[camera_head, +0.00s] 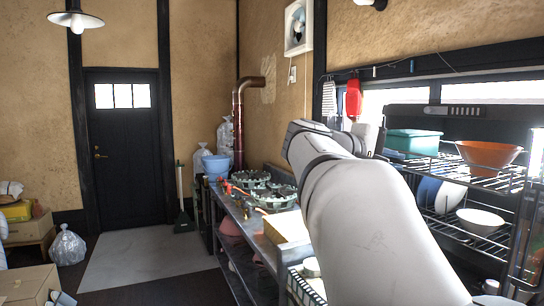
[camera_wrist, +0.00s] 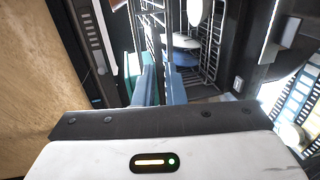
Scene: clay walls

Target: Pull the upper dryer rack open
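The dryer rack (camera_head: 487,178) is a black wire frame with an upper and a lower shelf at the right of the head view. Its upper shelf holds a teal box (camera_head: 412,142) and an orange bowl (camera_head: 488,156). Its wires also show in the wrist view (camera_wrist: 209,48), past my gripper. My gripper (camera_wrist: 160,75) shows two blue-grey fingers close together with a narrow gap, and dark rack wire lies in line with that gap. Whether they touch or hold the wire I cannot tell. In the head view my arm hides the gripper and the rack's left part.
A white bowl (camera_head: 480,221) and blue and white plates (camera_head: 440,194) stand on the lower shelf. A metal counter (camera_head: 252,222) with green trays (camera_head: 273,195) runs left of my arm. A red thing (camera_head: 353,98) hangs above. The floor (camera_head: 145,258) at left is mostly clear.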

